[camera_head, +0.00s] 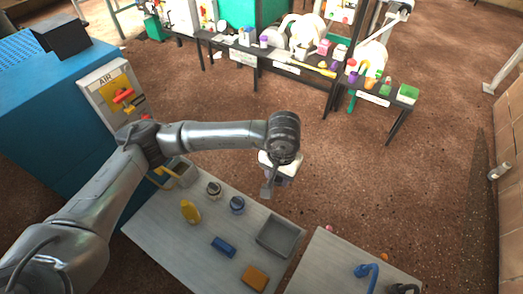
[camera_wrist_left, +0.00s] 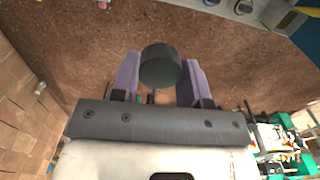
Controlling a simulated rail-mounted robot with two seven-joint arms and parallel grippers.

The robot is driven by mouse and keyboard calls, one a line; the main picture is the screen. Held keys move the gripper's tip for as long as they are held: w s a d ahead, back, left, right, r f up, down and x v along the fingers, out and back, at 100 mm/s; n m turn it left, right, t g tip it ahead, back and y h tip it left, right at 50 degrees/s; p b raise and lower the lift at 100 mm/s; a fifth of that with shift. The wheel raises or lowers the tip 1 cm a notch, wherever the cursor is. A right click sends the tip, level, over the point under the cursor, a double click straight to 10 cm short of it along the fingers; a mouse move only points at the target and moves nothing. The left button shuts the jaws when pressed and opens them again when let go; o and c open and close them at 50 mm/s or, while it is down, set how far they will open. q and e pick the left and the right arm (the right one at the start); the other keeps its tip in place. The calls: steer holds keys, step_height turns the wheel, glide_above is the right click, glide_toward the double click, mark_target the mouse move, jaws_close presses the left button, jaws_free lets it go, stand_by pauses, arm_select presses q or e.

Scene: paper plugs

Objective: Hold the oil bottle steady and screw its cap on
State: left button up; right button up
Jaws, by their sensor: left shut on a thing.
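My left gripper (camera_head: 268,188) hangs in the air just past the far edge of the grey workbench. In the left wrist view its two purple-grey fingers (camera_wrist_left: 160,80) are shut on a dark grey round piece (camera_wrist_left: 160,65), which looks like a cap. A small yellow bottle (camera_head: 190,211) lies or stands on the bench at the left, clear of the gripper; it may be the oil bottle, but I cannot tell for sure. My right gripper is not in view.
On the workbench (camera_head: 165,245) are two small round jars (camera_head: 213,189) (camera_head: 237,204), a blue block (camera_head: 223,247), an orange block (camera_head: 255,277) and a grey tray (camera_head: 297,237). A second table (camera_head: 325,270) holds a blue tool (camera_head: 367,275). A blue cabinet (camera_head: 60,120) stands left.

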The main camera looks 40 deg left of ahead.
arm_select(q)
step_height(320, 180, up, 14)
steer(key=d+m+p, duration=0.1)
steer(key=p, duration=0.3)
steer(key=shift+s+d+m, duration=0.25)
steer(key=shift+d+m, duration=0.05)
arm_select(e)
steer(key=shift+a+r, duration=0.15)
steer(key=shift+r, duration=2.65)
